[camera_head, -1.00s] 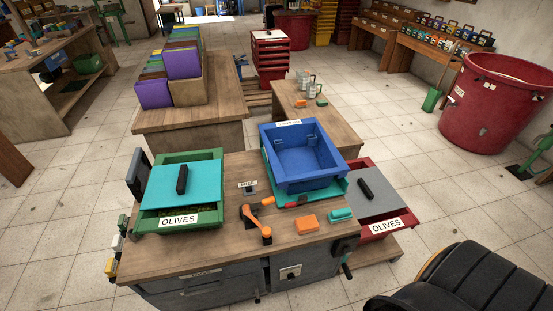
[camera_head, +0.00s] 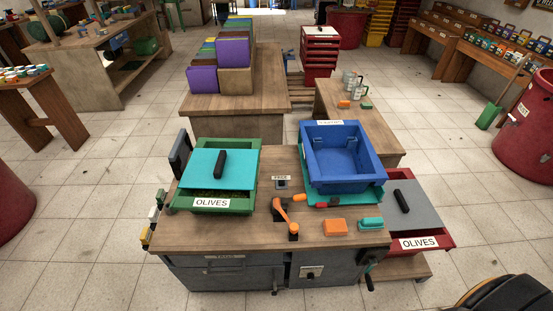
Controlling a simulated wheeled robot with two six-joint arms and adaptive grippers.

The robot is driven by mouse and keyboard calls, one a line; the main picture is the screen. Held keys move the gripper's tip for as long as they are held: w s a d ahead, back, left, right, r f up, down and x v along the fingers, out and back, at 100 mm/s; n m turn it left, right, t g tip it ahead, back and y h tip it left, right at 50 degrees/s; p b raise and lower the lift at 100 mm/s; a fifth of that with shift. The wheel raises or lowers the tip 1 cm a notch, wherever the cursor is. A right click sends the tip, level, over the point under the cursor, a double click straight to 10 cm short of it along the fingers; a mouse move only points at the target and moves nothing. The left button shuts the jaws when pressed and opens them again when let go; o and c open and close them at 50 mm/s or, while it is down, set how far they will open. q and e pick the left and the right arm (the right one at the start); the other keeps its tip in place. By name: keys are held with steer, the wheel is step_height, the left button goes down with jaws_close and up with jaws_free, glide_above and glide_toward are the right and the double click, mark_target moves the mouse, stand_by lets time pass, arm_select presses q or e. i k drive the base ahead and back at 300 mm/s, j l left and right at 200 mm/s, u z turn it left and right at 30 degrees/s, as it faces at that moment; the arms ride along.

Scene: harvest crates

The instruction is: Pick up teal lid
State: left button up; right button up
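The teal lid (camera_head: 202,169) with a black bar handle (camera_head: 220,163) lies on the green crate (camera_head: 241,206) labelled OLIVES, at the left of the wooden workbench. The lid sits askew toward the back, and dark green contents show along the crate's front. A second teal piece (camera_head: 369,193) lies under the blue crate (camera_head: 337,181) at the bench's right; most of it is hidden.
An orange-handled tool (camera_head: 286,214), an orange block (camera_head: 335,227) and a teal block (camera_head: 371,223) lie on the bench (camera_head: 235,233). A red OLIVES crate (camera_head: 446,238) with a grey lid (camera_head: 415,205) stands right of it. Floor is free at left.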

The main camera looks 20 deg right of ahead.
mark_target(206, 168)
steer(key=k, duration=0.5)
steer(key=k+z, duration=0.3)
steer(key=k+l+z, duration=0.3)
steer(key=k, duration=0.15)
steer(key=j+z, duration=0.1)
steer(key=z, duration=0.35)
steer(key=j+z, duration=0.1)
steer(key=z, duration=0.35)
steer(key=j+z, duration=0.1)
steer(key=z, duration=0.35)
steer(key=j+z, duration=0.1)
steer(key=z, duration=0.3)
steer(key=k+j, duration=0.1)
steer(key=j, duration=0.5)
steer(key=k+j, duration=0.15)
steer(key=j, duration=0.5)
steer(key=k+j, duration=0.1)
steer(key=j, duration=0.5)
steer(key=k+j, duration=0.15)
steer(key=j, duration=0.5)
steer(key=k+j, duration=0.1)
steer(key=j, duration=0.5)
steer(key=k+j, duration=0.1)
steer(key=j, duration=0.55)
steer(key=k+j, duration=0.15)
steer(key=j, duration=0.45)
steer(key=k+j, duration=0.1)
steer(key=j, duration=0.55)
